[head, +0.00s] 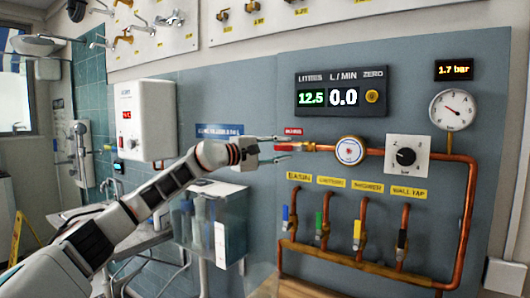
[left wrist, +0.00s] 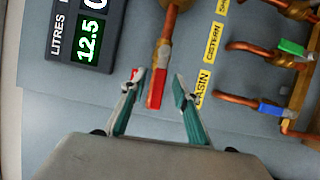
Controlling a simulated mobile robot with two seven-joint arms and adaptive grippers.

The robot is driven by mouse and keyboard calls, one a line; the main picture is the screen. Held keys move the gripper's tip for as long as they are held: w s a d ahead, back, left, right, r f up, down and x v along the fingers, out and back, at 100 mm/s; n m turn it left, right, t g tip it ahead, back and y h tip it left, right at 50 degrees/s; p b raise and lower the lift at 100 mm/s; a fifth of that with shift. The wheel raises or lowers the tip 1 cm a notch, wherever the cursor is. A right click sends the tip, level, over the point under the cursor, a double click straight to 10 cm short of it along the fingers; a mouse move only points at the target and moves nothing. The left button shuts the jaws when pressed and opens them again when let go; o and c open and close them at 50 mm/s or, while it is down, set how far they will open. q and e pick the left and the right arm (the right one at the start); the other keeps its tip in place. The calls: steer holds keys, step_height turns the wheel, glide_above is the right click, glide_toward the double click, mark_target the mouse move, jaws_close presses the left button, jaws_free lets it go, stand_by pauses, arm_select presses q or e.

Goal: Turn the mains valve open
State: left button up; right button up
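The mains valve (head: 310,146) sits at the left end of the horizontal copper pipe, below a small red label (head: 293,131). Its red lever (left wrist: 156,88) shows in the left wrist view, in line with the pipe and pointing toward my gripper. My left gripper (head: 284,147) is at the lever's free end, with fingers open above and below it in the head view. In the left wrist view my left gripper (left wrist: 156,93) has the lever between its fingertips, with gaps on both sides. My right gripper is out of view.
A round dial (head: 350,150) and a black knob (head: 406,156) stand right of the valve. Several small lever taps hang below, such as the blue one (head: 286,215). The display (head: 342,96) above reads 12.5 and 0.0; the pressure display (head: 454,69) reads 1.7 bar.

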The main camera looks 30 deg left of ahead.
arm_select(q)
steer(key=v, duration=0.9)
steer(key=shift+s, duration=0.3)
steer(key=shift+a, duration=0.1)
